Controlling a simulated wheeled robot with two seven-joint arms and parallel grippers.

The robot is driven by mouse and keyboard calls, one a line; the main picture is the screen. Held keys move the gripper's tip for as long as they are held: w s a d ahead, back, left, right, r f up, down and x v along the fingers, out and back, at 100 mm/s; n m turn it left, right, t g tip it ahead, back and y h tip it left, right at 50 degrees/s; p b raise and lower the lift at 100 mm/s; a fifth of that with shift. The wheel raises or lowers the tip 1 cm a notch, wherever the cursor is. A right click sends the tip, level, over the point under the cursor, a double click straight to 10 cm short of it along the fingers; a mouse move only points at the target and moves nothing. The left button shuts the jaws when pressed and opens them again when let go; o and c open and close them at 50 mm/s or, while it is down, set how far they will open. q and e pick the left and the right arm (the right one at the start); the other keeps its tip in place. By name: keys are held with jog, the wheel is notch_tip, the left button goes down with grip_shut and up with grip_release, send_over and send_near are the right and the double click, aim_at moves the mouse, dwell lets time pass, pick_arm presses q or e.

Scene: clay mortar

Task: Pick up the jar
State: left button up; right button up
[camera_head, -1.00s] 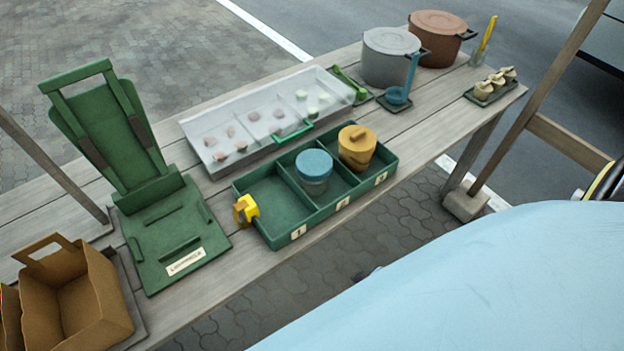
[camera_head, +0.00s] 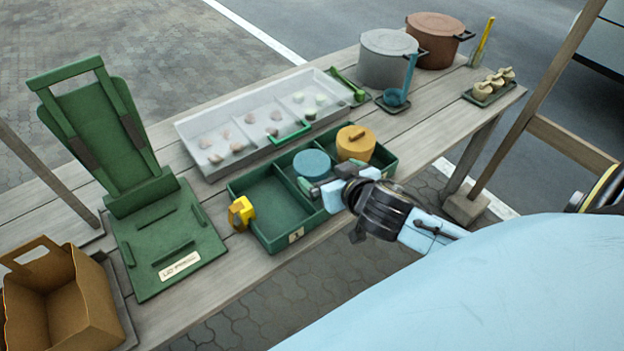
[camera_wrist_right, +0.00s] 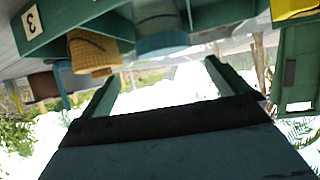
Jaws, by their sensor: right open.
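A jar with a blue lid (camera_head: 312,162) stands in the middle compartment of a green divided tray (camera_head: 262,246). A yellow-orange jar with a bar handle on its lid (camera_head: 355,143) stands in the right compartment. My right gripper (camera_head: 328,188) is open and empty at the tray's front side, close to the blue-lidded jar and partly covering its lower body. In the right wrist view, the blue jar (camera_wrist_right: 160,28) and the yellow jar (camera_wrist_right: 96,50) appear upside down, beyond the open fingers (camera_wrist_right: 163,72). Neither jar is between the fingers. My left gripper is not in view.
The left compartment is empty, with a yellow clip (camera_head: 241,212) on its edge. A clear-lidded case (camera_head: 225,130) lies behind the tray. A green stand (camera_head: 160,235) and cardboard box (camera_head: 60,305) are at left; pots (camera_head: 388,60) stand at the back right.

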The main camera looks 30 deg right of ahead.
aim_at(316, 168)
jog(key=x, duration=0.4)
jog(key=shift+w+f, duration=0.1)
jog(key=shift+f, duration=0.05)
jog(key=shift+w+f+b, duration=0.2)
jog(key=shift+w+b, duration=0.15)
jog(key=b+x, duration=0.1)
jog(key=x, duration=0.4)
jog(key=shift+s+a+f, duration=0.15)
jog(key=shift+f, duration=0.05)
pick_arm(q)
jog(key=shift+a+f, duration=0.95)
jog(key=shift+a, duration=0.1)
pick_arm(e)
jog(key=shift+c, duration=0.3)
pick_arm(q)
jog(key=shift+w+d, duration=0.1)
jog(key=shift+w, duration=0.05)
pick_arm(e)
jog(key=c, duration=1.1)
